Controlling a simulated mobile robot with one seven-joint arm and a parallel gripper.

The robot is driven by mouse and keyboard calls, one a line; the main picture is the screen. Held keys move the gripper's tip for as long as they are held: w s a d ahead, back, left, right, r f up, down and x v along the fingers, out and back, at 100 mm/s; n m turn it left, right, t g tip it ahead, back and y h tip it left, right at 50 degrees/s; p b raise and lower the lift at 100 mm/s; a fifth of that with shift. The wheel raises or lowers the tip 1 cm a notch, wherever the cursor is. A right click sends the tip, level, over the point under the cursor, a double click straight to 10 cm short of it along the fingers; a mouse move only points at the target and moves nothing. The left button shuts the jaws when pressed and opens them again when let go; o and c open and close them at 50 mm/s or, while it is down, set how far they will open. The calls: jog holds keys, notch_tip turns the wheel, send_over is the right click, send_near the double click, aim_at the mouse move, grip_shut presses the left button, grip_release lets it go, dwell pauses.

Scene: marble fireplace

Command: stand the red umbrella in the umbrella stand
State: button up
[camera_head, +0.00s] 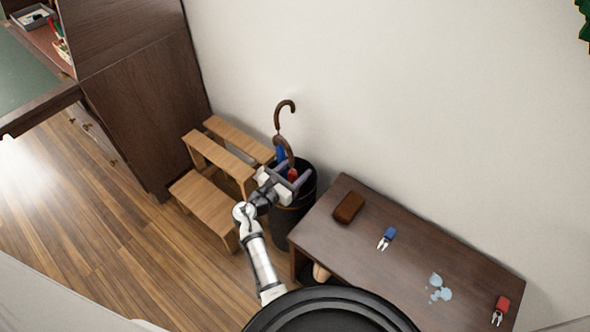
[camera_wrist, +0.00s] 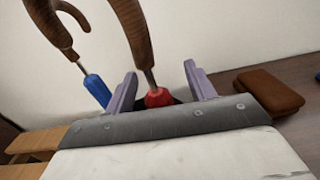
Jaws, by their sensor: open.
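The red umbrella (camera_wrist: 158,97) stands in the dark umbrella stand (camera_head: 308,188), its curved brown wooden handle up. Its red top also shows just above the stand in the head view (camera_head: 293,174). A blue umbrella (camera_wrist: 96,90) with a similar hooked handle stands beside it, to the left. My gripper (camera_wrist: 159,88) is open, with its two purple fingers apart on either side of the red umbrella's top and not visibly pressing on it. In the head view my gripper (camera_head: 288,182) is over the stand's mouth. The umbrellas' lower parts are hidden.
A wooden step stool (camera_head: 205,200) stands left of the stand. A dark table (camera_head: 400,245) on the right carries a brown case (camera_head: 348,207), a blue-handled tool (camera_head: 387,237) and a red-handled tool (camera_head: 501,308). A white wall (camera_head: 400,90) is close behind.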

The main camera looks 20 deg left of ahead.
jog(key=v, duration=1.3)
jog(key=shift+s+b, duration=0.3)
jog(key=shift+s, duration=0.1)
jog(key=shift+a, duration=0.15)
